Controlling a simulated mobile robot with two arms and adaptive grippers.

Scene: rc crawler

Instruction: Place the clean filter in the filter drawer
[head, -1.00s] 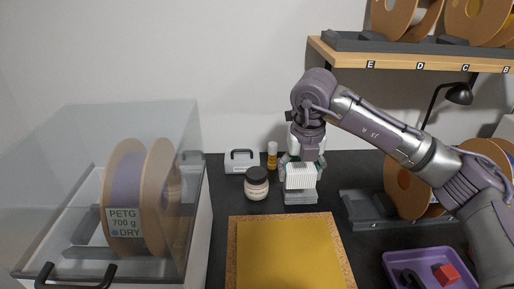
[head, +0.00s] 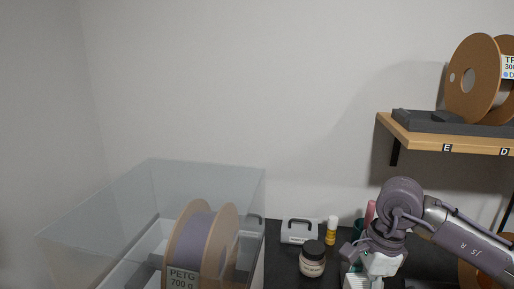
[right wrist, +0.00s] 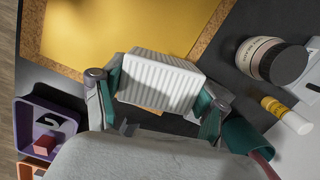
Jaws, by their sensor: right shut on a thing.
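The clean filter (right wrist: 160,82) is a white, pleated block. My right gripper (right wrist: 158,90) is shut on it, with a green-padded finger at each end in the right wrist view. In the head view the right gripper (head: 370,262) is at the lower right, and only part of the filter (head: 356,281) shows at the bottom edge. My left gripper is not in view. I cannot pick out the filter drawer for certain; a white case with a dark handle (head: 299,232) stands at the back of the table.
A dark-lidded jar (head: 312,260) and a yellow bottle (head: 332,236) stand left of the right gripper. A clear-covered box (head: 110,215) with a spool is at left. A shelf (head: 430,139) is at upper right. The right wrist view shows a yellow mat (right wrist: 85,30) and purple tray (right wrist: 28,120).

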